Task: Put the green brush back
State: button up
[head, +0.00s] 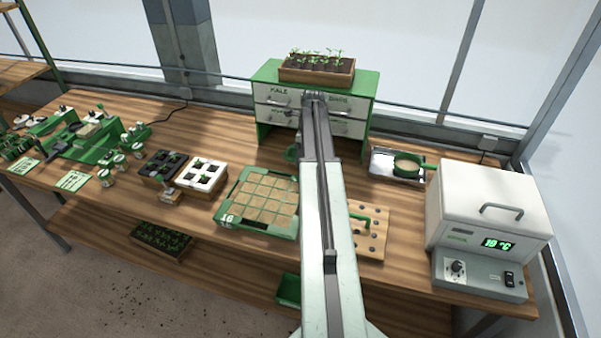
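I cannot make out a green brush for certain in the head view; it may be hidden behind my arm or too small to tell. My arm runs up the middle of the picture. Its dark far end, with my gripper (314,97), overlaps the front of the green and white drawer cabinet (366,88). The fingers are not clear, so I cannot tell whether they are open, shut or holding something. A small green round thing (291,153) shows at the cabinet's foot, partly covered by my arm.
A green-framed seed tray (229,216), a holed wooden board (374,248) with a green handle and a white 19 °C box (487,195) stand on the bench. A metal tray (382,167) holds a green sieve (409,163). A green bin (288,289) sits on the lower shelf.

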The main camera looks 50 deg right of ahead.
jog(key=shift+f, duration=0.2)
notch_tip(320, 180, down, 4)
jog(key=b, duration=0.3)
jog(key=shift+b, duration=0.35)
jog(key=shift+r, duration=0.25)
jog(key=shift+f, duration=0.25)
jog(key=o, duration=1.3)
jog(key=shift+r, duration=0.1)
jog(key=r+p, duration=0.4)
jog(key=s+r+p, duration=0.1)
jog(key=r+p, duration=0.7)
jog(key=shift+s+d+r+p, duration=0.25)
jog(key=shift+s+d+p, duration=0.05)
jog(key=shift+d, duration=0.05)
jog(key=shift+f, duration=0.15)
